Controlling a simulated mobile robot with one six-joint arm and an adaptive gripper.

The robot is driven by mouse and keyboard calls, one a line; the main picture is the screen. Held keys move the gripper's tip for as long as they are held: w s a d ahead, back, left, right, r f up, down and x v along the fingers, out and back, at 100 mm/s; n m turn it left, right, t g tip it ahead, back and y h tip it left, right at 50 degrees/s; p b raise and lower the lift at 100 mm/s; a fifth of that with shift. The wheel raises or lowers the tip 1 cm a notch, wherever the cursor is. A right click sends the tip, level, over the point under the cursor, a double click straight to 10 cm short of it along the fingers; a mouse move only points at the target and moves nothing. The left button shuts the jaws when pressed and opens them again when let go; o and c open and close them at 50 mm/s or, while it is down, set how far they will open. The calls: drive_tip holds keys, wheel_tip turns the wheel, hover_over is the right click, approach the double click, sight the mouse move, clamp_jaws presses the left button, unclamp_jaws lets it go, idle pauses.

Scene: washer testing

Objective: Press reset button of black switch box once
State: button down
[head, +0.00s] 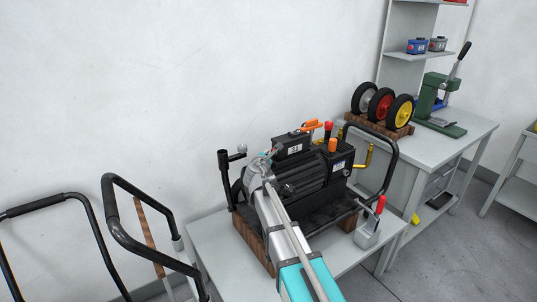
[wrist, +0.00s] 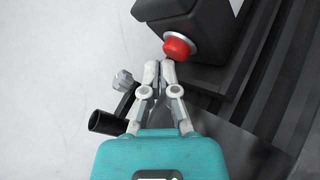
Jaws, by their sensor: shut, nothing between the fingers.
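In the wrist view, a black switch box (wrist: 185,14) with a round red button (wrist: 178,47) on its near face is at the top centre. My gripper (wrist: 161,64) is shut and empty, with its fingertips just below and left of the red button. I cannot tell whether they touch it. In the head view, a black box with a white label (head: 291,146) sits on top of the machine, which looks like the same switch box. My gripper (head: 262,160) is at its left side there, and I cannot make out the red button.
The black machine (head: 310,185) stands on wooden blocks on a white table (head: 215,232). A black handle and grey knob (wrist: 123,80) lie left of my fingers. A red-handled device (head: 368,232) is at the table's right. Wheels (head: 381,104) and a green press (head: 428,103) stand behind.

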drive_tip(key=shift+s+a, duration=0.4)
drive_tip(key=shift+a, duration=0.35)
drive_tip(key=shift+s+a, duration=0.45)
drive_tip(key=shift+a, duration=0.45)
drive_tip(key=shift+s+a, duration=0.5)
drive_tip(key=shift+a, duration=0.35)
drive_tip(key=shift+s+a, duration=0.45)
drive_tip(key=shift+a, duration=0.45)
drive_tip(key=shift+w, duration=0.1)
drive_tip(key=h, duration=0.1)
drive_tip(key=g+h+b, duration=0.1)
drive_tip(key=shift+w+a+f+h, duration=0.35)
drive_tip(key=shift+w+f+h, duration=0.05)
drive_tip(key=shift+s+a+r+m+g+h+b, duration=0.1)
drive_tip(key=shift+s+a+m+g+h+b, duration=0.2)
drive_tip(key=shift+s+a+g+h, duration=0.65)
drive_tip(key=shift+s+a+r+m+g+h+b, duration=0.1)
drive_tip(key=shift+s+a+m+g+h+b, duration=0.4)
drive_tip(key=shift+g+h, duration=0.95)
drive_tip(key=shift+s+a+r+g+h+b, duration=0.2)
drive_tip(key=shift+a+g+h, duration=0.65)
drive_tip(key=shift+h, duration=0.85)
drive_tip(key=shift+f, duration=0.15)
